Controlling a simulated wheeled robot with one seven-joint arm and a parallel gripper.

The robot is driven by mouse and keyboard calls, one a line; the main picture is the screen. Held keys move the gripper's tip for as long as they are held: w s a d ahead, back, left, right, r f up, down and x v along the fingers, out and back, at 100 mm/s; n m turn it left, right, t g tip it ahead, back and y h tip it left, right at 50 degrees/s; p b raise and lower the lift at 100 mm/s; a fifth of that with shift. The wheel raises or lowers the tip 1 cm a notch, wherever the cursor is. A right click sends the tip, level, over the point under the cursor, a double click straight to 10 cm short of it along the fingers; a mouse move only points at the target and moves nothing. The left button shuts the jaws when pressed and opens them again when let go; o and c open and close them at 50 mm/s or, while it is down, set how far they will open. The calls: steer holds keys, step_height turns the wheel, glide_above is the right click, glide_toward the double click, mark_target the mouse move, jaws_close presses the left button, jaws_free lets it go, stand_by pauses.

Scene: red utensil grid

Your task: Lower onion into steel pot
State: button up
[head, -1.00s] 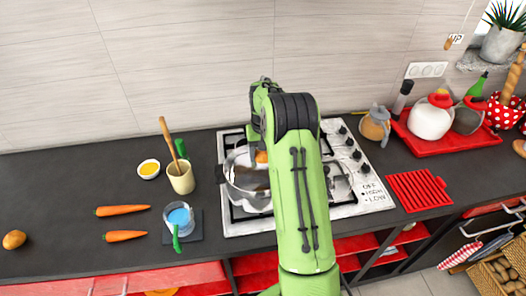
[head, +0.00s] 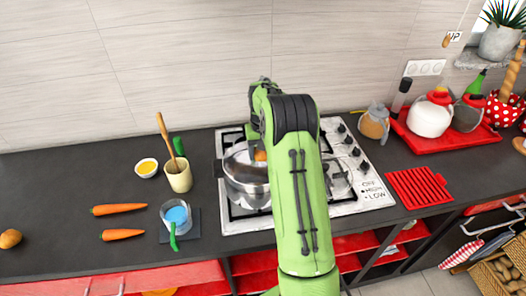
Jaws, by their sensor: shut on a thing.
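The steel pot (head: 246,188) stands on the left part of the white stove (head: 335,205) in the head view. My green arm hides its right side. The onion (head: 260,155) shows as a small orange-brown patch at the pot's opening, beside my arm. My gripper is over the pot, hidden behind my arm links, so its fingers do not show. I cannot tell whether the onion touches the pot.
Left of the pot are a utensil cup (head: 180,179), a small yellow bowl (head: 147,168), carrots (head: 119,209) and a blue-filled cup (head: 175,215). A red grid (head: 419,188) and a red tray (head: 428,140) lie to the right. The far-left counter is mostly clear.

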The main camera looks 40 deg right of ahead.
steer(key=shift+s+a+f+g, duration=0.15)
steer(key=shift+s+a+f, duration=0.15)
steer(key=shift+f, duration=0.25)
steer(key=shift+s+a+f+g, duration=0.15)
steer(key=shift+a+f, duration=0.15)
steer(key=shift+f, duration=0.25)
steer(key=o, duration=1.1)
steer(key=shift+w, duration=0.1)
steer(key=shift+o, duration=0.4)
steer(key=shift+w+f, duration=0.1)
steer(key=shift+w+d, duration=0.15)
steer(key=shift+d, duration=0.15)
steer(key=shift+r, duration=0.25)
step_height(320, 180, up, 16)
steer(key=p, duration=0.2)
steer(key=shift+f, duration=0.2)
steer(key=shift+a, duration=0.1)
